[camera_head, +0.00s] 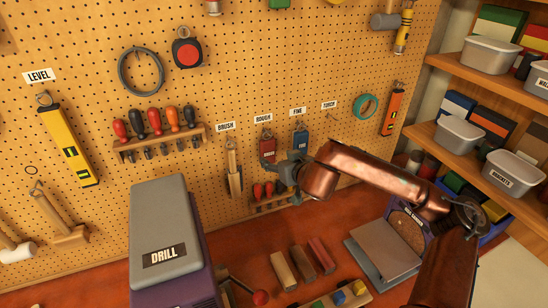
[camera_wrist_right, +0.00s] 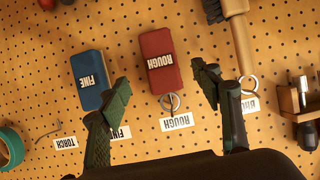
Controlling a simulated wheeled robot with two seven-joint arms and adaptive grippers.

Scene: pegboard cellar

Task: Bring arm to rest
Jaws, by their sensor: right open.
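My right arm (camera_head: 385,180), copper-coloured, reaches in from the lower right toward the pegboard. My right gripper (camera_head: 284,172) is in front of the board, just below the red ROUGH block (camera_head: 267,149) and the blue FINE block (camera_head: 301,140). In the right wrist view my right gripper (camera_wrist_right: 164,84) has its two dark fingers spread wide, with nothing between them. The red ROUGH block (camera_wrist_right: 160,64) hangs beyond the gap, and the blue FINE block (camera_wrist_right: 90,82) hangs beside the left finger. Both appear apart from the fingers. My left gripper is not in view.
A brush (camera_head: 234,170) hangs left of the gripper. A grey-topped drill box (camera_head: 160,215) stands in front at left. Coloured bars (camera_head: 303,262) and a disc sander (camera_head: 385,250) are on the red bench below. Shelves with grey bins (camera_head: 490,55) line the right.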

